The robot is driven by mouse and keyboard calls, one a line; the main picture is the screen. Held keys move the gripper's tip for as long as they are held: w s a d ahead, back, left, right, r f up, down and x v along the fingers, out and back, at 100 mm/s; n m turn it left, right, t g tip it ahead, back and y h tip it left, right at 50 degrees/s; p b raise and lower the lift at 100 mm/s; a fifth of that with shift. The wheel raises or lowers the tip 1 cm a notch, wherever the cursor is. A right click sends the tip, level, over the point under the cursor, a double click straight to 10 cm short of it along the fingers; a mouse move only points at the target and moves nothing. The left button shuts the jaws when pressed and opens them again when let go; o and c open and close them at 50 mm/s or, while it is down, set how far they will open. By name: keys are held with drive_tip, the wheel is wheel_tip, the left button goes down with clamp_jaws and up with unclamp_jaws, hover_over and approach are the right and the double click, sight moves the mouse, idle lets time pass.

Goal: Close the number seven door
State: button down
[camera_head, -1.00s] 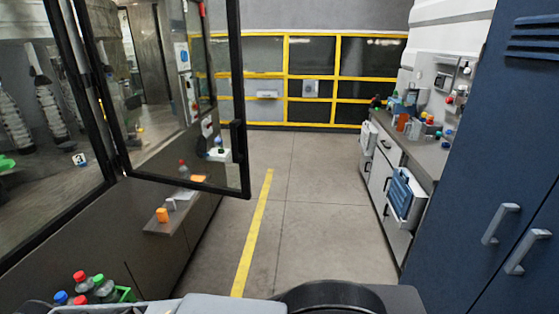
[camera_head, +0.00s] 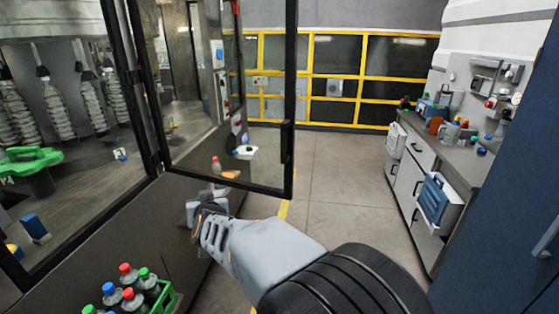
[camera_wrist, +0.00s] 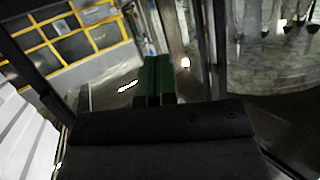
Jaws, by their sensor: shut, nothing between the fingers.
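A glass door with a black frame (camera_head: 228,184) stands open at the left of the head view, swung out from the glazed machine front. Its black handle (camera_head: 287,150) is on the free right edge. I can read no number seven on it. My gripper (camera_head: 203,207) is below the door's bottom edge in the picture, left of the handle. In the wrist view its greenish fingers (camera_wrist: 155,70) are together and hold nothing. Dark frame posts stand near them there, but I cannot tell whether the fingers touch the door.
A green crate (camera_head: 167,299) with several capped bottles is at the lower left. Inside the machine are a green part (camera_head: 30,165) and hanging bottle columns. A counter (camera_head: 459,172) with drawers and a blue cabinet (camera_head: 500,225) line the right. The floor (camera_head: 345,200) between is clear.

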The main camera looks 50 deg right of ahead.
drive_tip(key=s+d+r+m+g+h, duration=0.1)
drive_tip(key=d+m+g+h, duration=0.1)
drive_tip(key=d+m+h, duration=0.5)
drive_tip(key=g+h, duration=0.4)
approach(278, 161)
drive_tip(key=shift+m, duration=0.3)
drive_tip(key=d+p, duration=0.1)
drive_tip(key=d, duration=0.1)
drive_tip(key=w+d+r+p, duration=0.1)
drive_tip(key=d, duration=0.1)
drive_tip(key=w+d+p, duration=0.1)
drive_tip(key=d, duration=0.1)
drive_tip(key=shift+d+r, duration=0.1)
drive_tip(key=shift+r, duration=0.3)
drive_tip(key=shift+w+d, duration=0.2)
drive_tip(key=shift+d, duration=0.3)
drive_tip(key=shift+d+f, duration=0.1)
